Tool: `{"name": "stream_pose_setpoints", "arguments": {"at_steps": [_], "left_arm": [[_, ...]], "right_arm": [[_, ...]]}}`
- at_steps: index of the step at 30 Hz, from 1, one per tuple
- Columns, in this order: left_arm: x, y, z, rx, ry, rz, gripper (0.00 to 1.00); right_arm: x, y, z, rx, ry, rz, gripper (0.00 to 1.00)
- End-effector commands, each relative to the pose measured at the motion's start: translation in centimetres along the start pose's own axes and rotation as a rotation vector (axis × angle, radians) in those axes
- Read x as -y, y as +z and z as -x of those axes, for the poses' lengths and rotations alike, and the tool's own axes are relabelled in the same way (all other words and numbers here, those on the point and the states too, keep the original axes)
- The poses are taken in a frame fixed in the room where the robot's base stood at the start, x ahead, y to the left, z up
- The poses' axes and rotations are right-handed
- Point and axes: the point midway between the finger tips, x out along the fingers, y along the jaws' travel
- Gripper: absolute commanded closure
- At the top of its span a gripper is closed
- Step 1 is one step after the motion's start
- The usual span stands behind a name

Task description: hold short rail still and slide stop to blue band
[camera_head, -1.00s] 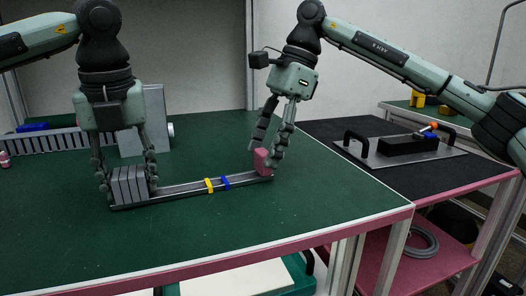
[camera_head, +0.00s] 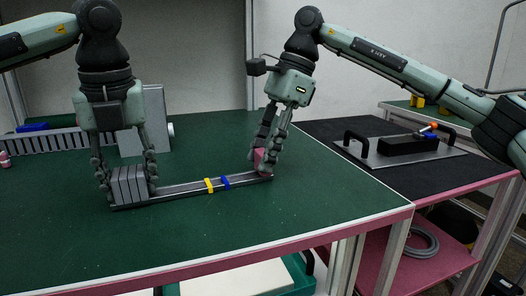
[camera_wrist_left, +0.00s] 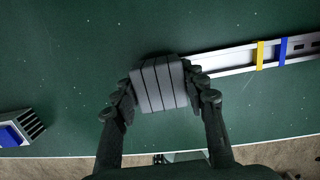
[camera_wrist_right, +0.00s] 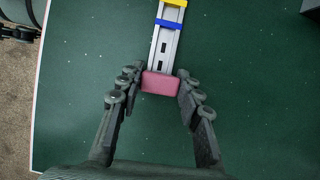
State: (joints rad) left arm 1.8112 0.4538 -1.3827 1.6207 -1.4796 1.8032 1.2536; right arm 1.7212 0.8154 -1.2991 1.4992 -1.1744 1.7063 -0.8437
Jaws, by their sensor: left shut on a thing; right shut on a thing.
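The short rail (camera_head: 182,189) lies on the green table, with a yellow band (camera_head: 209,185) and a blue band (camera_head: 226,181) across it. A grey ribbed block (camera_head: 128,183) sits at its left end. My left gripper (camera_head: 128,190) is shut on this block; the left wrist view shows the fingers on both sides of the block (camera_wrist_left: 158,84). The pinkish-red stop (camera_head: 260,156) is at the rail's right end, apart from the blue band. My right gripper (camera_head: 264,166) is shut on the stop, which also shows between the fingers in the right wrist view (camera_wrist_right: 159,84).
A grey slotted rack (camera_head: 75,141) and a grey box (camera_head: 143,115) stand behind the left gripper. The table's front edge (camera_head: 240,255) is clear. At right, a black mat bears a metal plate with handles (camera_head: 400,155).

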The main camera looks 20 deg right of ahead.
Motion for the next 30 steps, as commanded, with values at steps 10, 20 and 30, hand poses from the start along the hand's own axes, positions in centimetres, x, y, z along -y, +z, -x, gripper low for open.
{"name": "stream_pose_setpoints", "arguments": {"at_steps": [10,20,30], "left_arm": [[0.0,0.0,0.0,0.000,0.000,0.000,0.94],[0.1,0.0,0.0,0.000,-0.001,-0.001,0.94],[0.0,0.0,0.1,0.001,-0.001,-0.001,0.94]], "right_arm": [[0.0,3.9,-1.6,0.000,0.003,0.007,1.00],[0.0,5.7,-2.3,0.001,0.000,0.002,1.00],[0.0,5.6,-2.2,0.000,0.000,0.002,0.43]]}}
